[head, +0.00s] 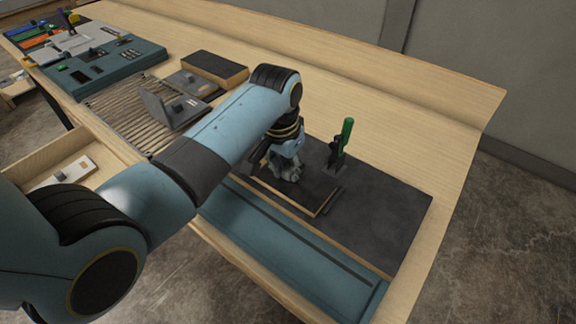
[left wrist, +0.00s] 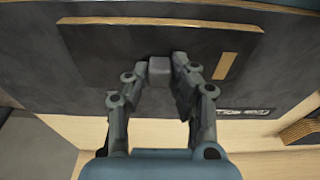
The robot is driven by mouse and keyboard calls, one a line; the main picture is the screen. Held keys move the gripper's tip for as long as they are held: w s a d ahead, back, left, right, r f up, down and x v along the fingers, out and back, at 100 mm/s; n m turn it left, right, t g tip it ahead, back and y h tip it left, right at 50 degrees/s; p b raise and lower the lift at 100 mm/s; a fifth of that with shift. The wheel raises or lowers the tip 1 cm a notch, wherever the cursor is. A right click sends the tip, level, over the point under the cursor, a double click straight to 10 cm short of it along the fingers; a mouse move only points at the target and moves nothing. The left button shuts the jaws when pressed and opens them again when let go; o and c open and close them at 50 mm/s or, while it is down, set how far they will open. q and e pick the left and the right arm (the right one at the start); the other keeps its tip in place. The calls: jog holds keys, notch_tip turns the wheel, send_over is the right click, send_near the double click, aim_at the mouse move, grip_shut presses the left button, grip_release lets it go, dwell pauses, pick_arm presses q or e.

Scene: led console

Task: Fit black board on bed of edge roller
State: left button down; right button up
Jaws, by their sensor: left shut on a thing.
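The black board (head: 318,194) is a dark flat plate with light wooden edges. It lies flat on or just above the dark bed (head: 385,215); I cannot tell if there is a gap. My left gripper (head: 289,174) is over the board, pointing down. In the left wrist view the left gripper (left wrist: 161,66) is shut on a small grey block (left wrist: 160,72) on top of the board (left wrist: 110,48), which also has a wooden strip (left wrist: 225,66). The arm hides the board's left part in the head view. My right gripper is not in view.
A clamp with a green handle (head: 346,132) stands right behind the board. A teal trough (head: 285,250) runs along the front. A slatted rack (head: 118,108) with grey plates, a black block (head: 215,68) and a teal console (head: 105,68) are at left. The bench is clear at back right.

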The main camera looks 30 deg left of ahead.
pick_arm(q)
jog(key=shift+f, duration=0.1)
jog(key=c, duration=1)
grip_release()
jog(key=r, duration=0.4)
jog(key=s+r, duration=0.1)
jog(key=r, duration=0.7)
jog(key=shift+s+a, duration=0.1)
jog(key=shift+s, duration=0.25)
jog(key=shift+f, duration=0.1)
